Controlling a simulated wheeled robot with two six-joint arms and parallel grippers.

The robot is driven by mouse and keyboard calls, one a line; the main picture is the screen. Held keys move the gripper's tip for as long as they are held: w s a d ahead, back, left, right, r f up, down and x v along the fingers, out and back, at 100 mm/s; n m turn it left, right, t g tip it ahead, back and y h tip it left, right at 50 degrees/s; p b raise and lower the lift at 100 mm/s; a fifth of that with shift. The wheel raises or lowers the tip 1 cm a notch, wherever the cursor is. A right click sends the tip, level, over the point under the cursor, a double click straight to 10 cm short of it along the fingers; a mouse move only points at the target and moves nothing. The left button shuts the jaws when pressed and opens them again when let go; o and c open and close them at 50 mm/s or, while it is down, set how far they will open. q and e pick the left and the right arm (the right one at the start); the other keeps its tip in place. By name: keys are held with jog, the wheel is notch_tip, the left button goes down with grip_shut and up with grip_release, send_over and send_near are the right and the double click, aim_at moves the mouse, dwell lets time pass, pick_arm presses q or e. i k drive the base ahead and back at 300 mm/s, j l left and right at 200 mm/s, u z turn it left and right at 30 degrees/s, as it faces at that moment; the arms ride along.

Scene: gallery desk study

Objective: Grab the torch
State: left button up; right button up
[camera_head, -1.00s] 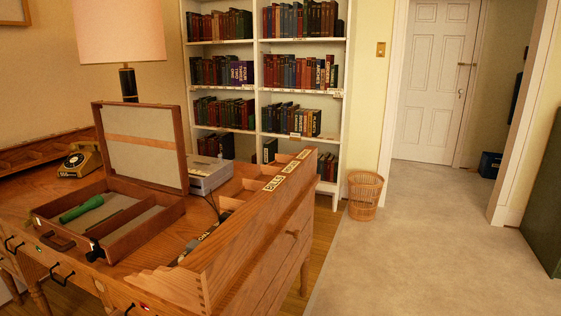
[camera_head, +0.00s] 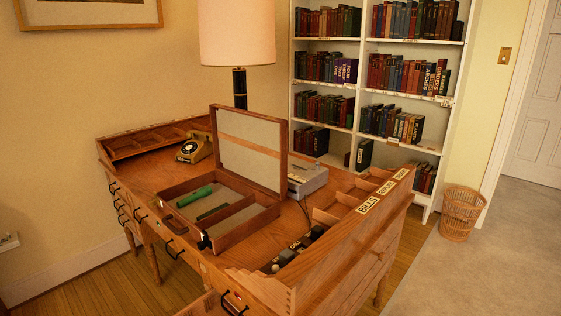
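A green cylindrical object (camera_head: 195,197), which looks like the torch, lies in the left compartment of an open wooden case (camera_head: 236,234). The case sits on the wooden desk (camera_head: 152,183) with its hinged lid (camera_head: 250,150) standing up at the back. A thin dark item (camera_head: 212,211) lies beside the green object in the same compartment. Neither of my grippers is in view, and nothing is seen touching the green object.
A yellowish telephone (camera_head: 194,147), a lamp (camera_head: 238,35) and a grey box-like device (camera_head: 308,179) stand around the case. A raised partitioned organiser (camera_head: 345,240) labelled "BILLS" edges the desk's right side. A wicker basket (camera_head: 461,214) stands on the floor; carpet beyond is clear.

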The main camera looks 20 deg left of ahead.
aim_at(206, 191)
jog(key=k+j+u, duration=0.1)
jog(key=u, duration=0.3)
jog(key=k+j+u, duration=0.1)
jog(key=j+u, duration=0.45)
jog(key=u, duration=0.3)
jog(key=k, duration=0.05)
